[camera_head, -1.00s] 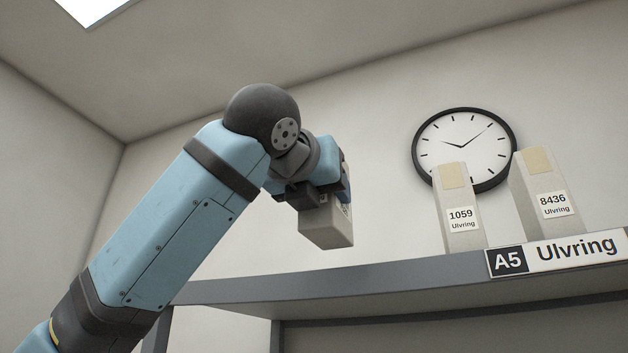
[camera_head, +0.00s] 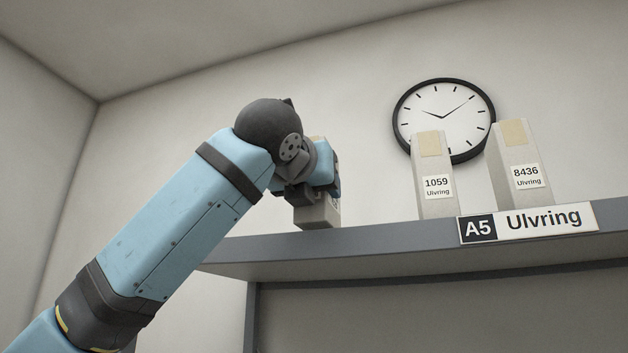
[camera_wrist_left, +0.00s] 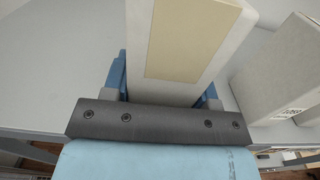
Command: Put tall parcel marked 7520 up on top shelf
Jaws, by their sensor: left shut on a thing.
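My left gripper (camera_head: 308,190) is shut on a pale grey parcel (camera_head: 319,213) at the left part of the top shelf (camera_head: 360,240). In the head view the parcel's lower end shows just above the shelf's front edge; I cannot tell whether it touches the shelf. Its number cannot be read here. In the left wrist view the held parcel (camera_wrist_left: 222,25) shows its tan tape strip between the fingers (camera_wrist_left: 160,95). My right gripper is not in view.
Parcel 1059 (camera_head: 433,205) and parcel 8436 (camera_head: 523,198) stand on the shelf to the right. The A5 Ulvring sign (camera_head: 528,222) is on the shelf edge. A clock (camera_head: 443,105) hangs behind. The wrist view shows a neighbouring parcel (camera_wrist_left: 275,75) close on the right.

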